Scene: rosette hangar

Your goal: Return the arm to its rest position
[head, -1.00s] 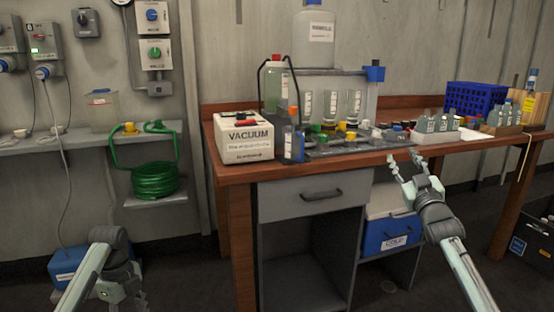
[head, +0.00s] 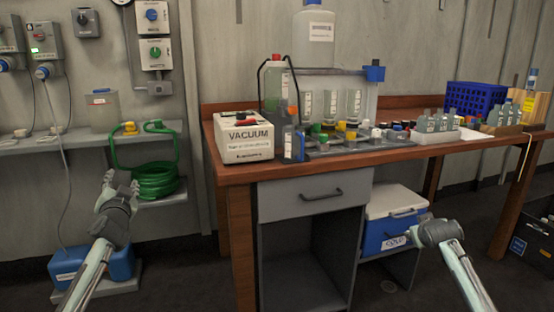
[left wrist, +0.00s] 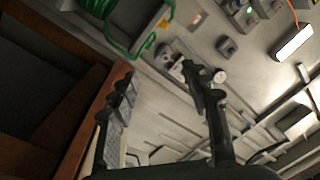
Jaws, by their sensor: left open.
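My left gripper (head: 119,181) is raised at the left of the head view, in front of the wall shelf and the green hose, with nothing visible in it. The left wrist view shows its two dark fingers (left wrist: 160,77) spread apart with an empty gap.
A wooden workbench (head: 290,168) holds a vacuum unit (head: 243,138), bottles and small vials. A blue and white cooler (head: 394,218) stands below it. A green hose (head: 155,181) sits on a low wall shelf at left. A blue container (head: 92,268) is low at left.

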